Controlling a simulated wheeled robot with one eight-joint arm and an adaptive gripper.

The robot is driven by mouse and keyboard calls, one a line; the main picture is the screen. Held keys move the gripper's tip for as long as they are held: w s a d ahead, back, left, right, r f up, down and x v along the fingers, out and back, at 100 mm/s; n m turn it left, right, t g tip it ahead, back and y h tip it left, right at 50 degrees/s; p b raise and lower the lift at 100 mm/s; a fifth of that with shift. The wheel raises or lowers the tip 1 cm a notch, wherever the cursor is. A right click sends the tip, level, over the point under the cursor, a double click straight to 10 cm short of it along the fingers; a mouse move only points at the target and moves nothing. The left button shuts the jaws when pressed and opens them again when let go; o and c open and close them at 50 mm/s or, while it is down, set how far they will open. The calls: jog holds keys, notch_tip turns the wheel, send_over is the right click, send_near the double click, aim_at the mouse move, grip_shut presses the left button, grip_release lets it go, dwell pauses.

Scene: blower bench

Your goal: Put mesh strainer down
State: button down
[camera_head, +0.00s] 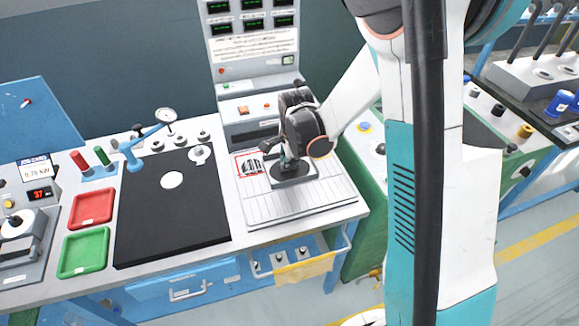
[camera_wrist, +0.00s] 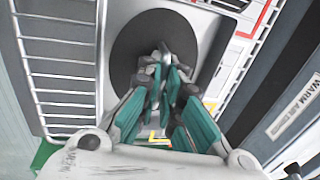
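My gripper (camera_wrist: 164,68) points down over the grey slatted board at the bench's right part; it also shows in the head view (camera_head: 290,160). Its teal fingers are close together, with a narrow gap, at the middle of a dark round disc. I take this disc to be the mesh strainer (camera_wrist: 130,35). In the head view the strainer (camera_head: 299,175) shows as a dark patch below the fingers, over a grey square area. The fingertips hide the grasped part. I cannot tell whether the disc touches the surface beneath.
The slatted board (camera_head: 262,208) has free room in front. A black mat (camera_head: 165,225) with a white disc (camera_head: 172,180) lies left, beside a red tray (camera_head: 91,208) and a green tray (camera_head: 84,252). A tall instrument panel (camera_head: 252,60) stands behind my gripper.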

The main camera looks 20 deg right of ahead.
jog(key=shift+f, duration=0.3)
jog(key=shift+f, duration=0.2)
jog(key=c, duration=1.8)
grip_release()
